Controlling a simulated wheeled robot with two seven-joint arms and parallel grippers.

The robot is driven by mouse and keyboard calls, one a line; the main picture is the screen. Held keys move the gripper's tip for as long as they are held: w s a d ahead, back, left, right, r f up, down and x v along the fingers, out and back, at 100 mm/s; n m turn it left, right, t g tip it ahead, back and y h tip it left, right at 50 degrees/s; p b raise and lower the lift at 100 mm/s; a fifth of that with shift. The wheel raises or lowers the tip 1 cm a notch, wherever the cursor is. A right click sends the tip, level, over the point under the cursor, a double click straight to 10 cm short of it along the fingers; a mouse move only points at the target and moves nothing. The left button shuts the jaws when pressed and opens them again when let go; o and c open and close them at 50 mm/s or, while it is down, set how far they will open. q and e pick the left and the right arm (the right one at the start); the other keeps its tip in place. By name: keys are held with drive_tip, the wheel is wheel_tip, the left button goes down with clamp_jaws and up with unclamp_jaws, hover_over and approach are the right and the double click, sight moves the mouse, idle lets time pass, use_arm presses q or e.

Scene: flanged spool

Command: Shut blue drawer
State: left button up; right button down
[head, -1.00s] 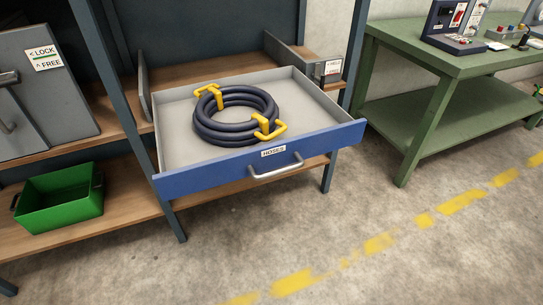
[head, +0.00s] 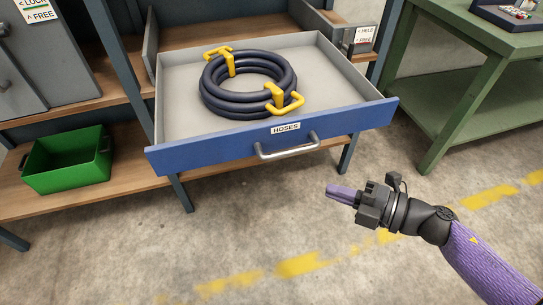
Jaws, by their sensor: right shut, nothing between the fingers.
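The blue drawer (head: 215,157) stands pulled out from the shelf unit. Its blue front has a "HOSES" label (head: 286,128) and a silver bar handle (head: 288,148). A dark coiled hose (head: 215,95) with two yellow clamps lies inside on the grey drawer floor. My right gripper (head: 333,190) is in front of the drawer, to the right of and below the handle in the picture. Its purple fingers are together, empty and apart from the drawer, pointing left. My left gripper is not in view.
A green bin (head: 68,170) sits on the lower wooden shelf at the left. A green workbench (head: 455,100) stands at the right. A dark shelf post rises left of the drawer. The concrete floor in front is clear, with worn yellow line marks.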

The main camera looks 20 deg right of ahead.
drive_tip(key=b, duration=0.2)
approach(266, 160)
drive_tip(key=a, duration=0.4)
use_arm(q)
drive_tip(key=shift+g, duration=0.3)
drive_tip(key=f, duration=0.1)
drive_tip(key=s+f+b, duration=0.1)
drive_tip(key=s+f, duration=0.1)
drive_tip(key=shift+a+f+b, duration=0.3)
drive_tip(key=shift+b, duration=0.05)
use_arm(e)
drive_tip(key=w, duration=0.3)
drive_tip(key=w+f, duration=0.1)
drive_tip(key=shift+w+a, duration=0.2)
drive_tip(key=shift+a, duration=0.1)
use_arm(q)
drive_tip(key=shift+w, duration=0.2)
